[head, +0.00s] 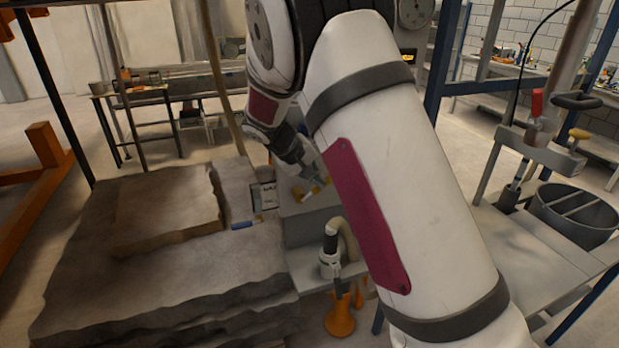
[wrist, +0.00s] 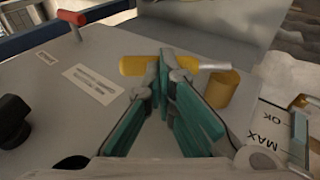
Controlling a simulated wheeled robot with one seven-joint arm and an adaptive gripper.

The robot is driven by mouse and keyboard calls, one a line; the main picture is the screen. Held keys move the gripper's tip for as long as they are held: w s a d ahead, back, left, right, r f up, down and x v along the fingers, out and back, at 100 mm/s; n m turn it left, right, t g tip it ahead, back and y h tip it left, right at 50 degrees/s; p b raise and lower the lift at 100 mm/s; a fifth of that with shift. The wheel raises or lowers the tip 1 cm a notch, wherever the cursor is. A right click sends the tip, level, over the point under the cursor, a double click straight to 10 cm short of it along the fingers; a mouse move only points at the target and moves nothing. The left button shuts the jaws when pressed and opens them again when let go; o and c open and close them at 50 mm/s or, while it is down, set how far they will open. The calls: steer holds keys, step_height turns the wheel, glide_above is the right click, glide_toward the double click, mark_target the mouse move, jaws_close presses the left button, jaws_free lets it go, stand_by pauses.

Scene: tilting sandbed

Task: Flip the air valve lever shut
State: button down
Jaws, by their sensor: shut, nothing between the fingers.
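A yellow-handled lever (wrist: 135,65) with a pale metal end lies across the grey panel (wrist: 95,50) in the wrist view. A short yellow cylinder (wrist: 222,90) stands beside its right end. A red T-shaped handle (wrist: 72,18) on a metal stem is at the panel's upper left. The labels are too blurred to show which is the air valve lever. My gripper (wrist: 164,58) is shut and empty, its teal fingertips overlapping the middle of the yellow lever; I cannot tell whether they touch. In the head view, my gripper (head: 318,182) is beside small yellow parts, partly hidden by my arm.
A black knob (wrist: 12,122) is at the panel's left. A plate marked MAX and OK (wrist: 268,125) is at right.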

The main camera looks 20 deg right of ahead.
steer(key=shift+d+f, duration=0.8)
steer(key=shift+d, duration=0.25)
steer(key=shift+d+f+b, duration=0.2)
steer(key=shift+d+b, duration=0.05)
steer(key=shift+b, duration=0.05)
steer(key=shift+d+f+y, duration=0.25)
steer(key=shift+d+y, duration=0.05)
steer(key=shift+y, duration=0.3)
steer(key=shift+d+f+y+b, duration=0.1)
steer(key=shift+f+y+b, duration=0.2)
steer(key=shift+y+b, duration=0.45)
steer(key=shift+s+d+f, duration=0.1)
steer(key=shift+d+f, duration=0.1)
steer(key=shift+f, duration=0.05)
step_height(320, 180, up, 14)
steer(key=s, duration=0.2)
steer(key=shift+s+a, duration=0.2)
steer(key=shift+s, duration=0.05)
steer(key=shift+f, duration=0.1)
